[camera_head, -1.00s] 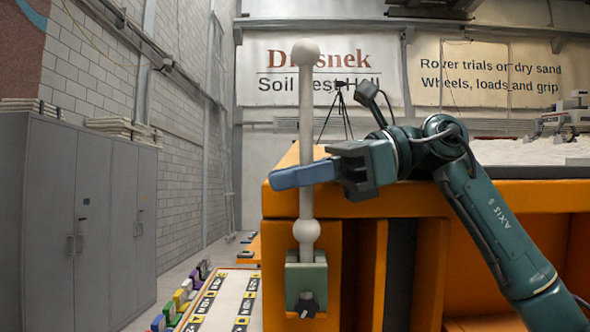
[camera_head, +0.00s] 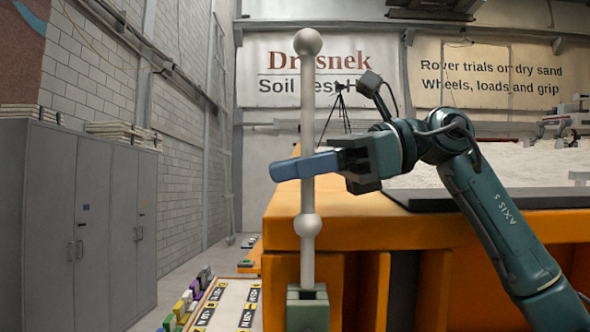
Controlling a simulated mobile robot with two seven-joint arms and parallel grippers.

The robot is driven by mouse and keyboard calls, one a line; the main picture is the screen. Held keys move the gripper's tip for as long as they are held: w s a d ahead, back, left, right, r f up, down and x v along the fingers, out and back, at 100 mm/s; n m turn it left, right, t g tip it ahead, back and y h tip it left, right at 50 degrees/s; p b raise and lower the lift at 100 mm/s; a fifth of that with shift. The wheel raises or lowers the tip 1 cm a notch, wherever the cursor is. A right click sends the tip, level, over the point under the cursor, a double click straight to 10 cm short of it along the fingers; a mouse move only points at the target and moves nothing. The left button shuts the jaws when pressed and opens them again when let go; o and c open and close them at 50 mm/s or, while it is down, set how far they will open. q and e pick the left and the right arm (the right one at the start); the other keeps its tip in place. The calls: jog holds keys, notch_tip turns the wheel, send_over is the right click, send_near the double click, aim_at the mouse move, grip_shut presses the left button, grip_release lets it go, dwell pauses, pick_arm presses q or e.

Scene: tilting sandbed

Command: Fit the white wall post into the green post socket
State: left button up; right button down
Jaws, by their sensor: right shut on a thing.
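The white wall post (camera_head: 307,105) stands upright in the middle of the head view, with a ball at its top and another low on its shaft. My right gripper (camera_head: 304,166) comes in from the right and is shut on the post, its blue fingers across the shaft above the lower ball. The green post socket (camera_head: 307,314) is at the bottom edge, in front of the orange bed frame, partly cut off. The post's lower end meets the socket's top opening; how deep it sits is hidden. My left gripper is not in view.
The orange sandbed frame (camera_head: 350,227) stands close behind the post, with pale sand (camera_head: 450,170) and a dark edge strip (camera_head: 490,197) on it. Grey cabinets (camera_head: 90,220) stand at the left.

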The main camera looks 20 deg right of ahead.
jog(key=shift+s+r+p, duration=0.15)
jog(key=shift+r+p, duration=0.35)
jog(key=shift+r, duration=0.25)
jog(key=shift+s+r+p, duration=0.1)
jog(key=shift+r+p, duration=0.35)
jog(key=shift+r, duration=0.3)
